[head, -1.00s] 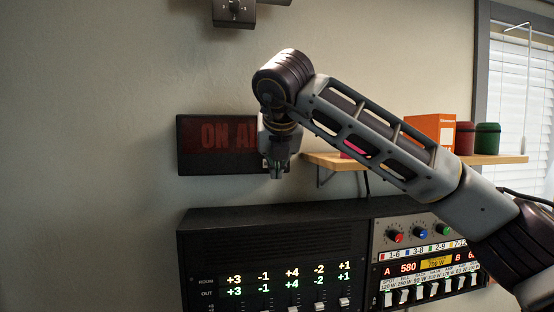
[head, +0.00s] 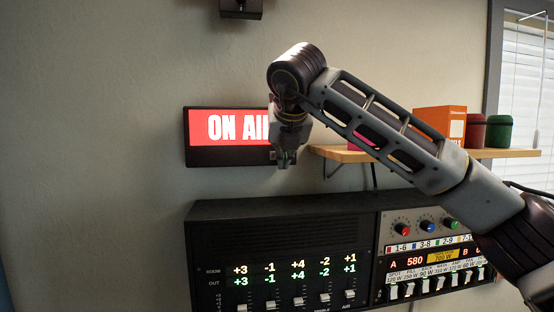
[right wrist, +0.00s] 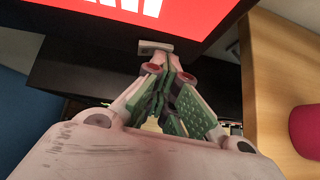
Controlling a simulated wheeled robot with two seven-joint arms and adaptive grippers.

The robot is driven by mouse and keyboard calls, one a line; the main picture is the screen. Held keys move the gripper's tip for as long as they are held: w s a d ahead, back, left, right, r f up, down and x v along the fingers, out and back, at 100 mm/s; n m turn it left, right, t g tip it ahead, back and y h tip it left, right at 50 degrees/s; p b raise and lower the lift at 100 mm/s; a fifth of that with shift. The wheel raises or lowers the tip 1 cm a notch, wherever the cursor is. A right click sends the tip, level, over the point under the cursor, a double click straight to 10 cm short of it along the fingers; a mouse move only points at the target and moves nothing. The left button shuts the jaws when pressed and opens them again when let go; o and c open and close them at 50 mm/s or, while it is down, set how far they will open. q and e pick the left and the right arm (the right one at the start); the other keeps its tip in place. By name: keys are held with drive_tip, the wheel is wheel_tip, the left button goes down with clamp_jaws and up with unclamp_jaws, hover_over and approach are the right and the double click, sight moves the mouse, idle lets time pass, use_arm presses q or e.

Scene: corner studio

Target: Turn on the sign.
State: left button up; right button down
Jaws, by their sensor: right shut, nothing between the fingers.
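The ON AIR sign (head: 228,128) hangs on the wall, its face lit bright red with white letters. My right arm covers its right end in the head view. The lit face (right wrist: 185,15) also shows at the top of the right wrist view. A small light-grey switch (right wrist: 155,46) sits on the sign's dark lower edge. My right gripper (head: 284,163) is at the sign's lower right corner. In the right wrist view its fingertips (right wrist: 168,62) are together and empty, just below the switch; I cannot tell whether they touch it. My left gripper is not in view.
Below the sign stands a black mixer unit (head: 285,218) with faders, beside a panel (head: 432,262) of knobs and switches. To the right a wooden shelf (head: 335,154) holds an orange box (head: 440,124) and red and green canisters (head: 499,131). The wall left of the sign is clear.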

drive_tip(key=shift+a, duration=0.15)
drive_tip(key=shift+s+a, duration=0.25)
drive_tip(key=shift+a, duration=0.4)
drive_tip(key=shift+d, duration=0.1)
idle(0.5)
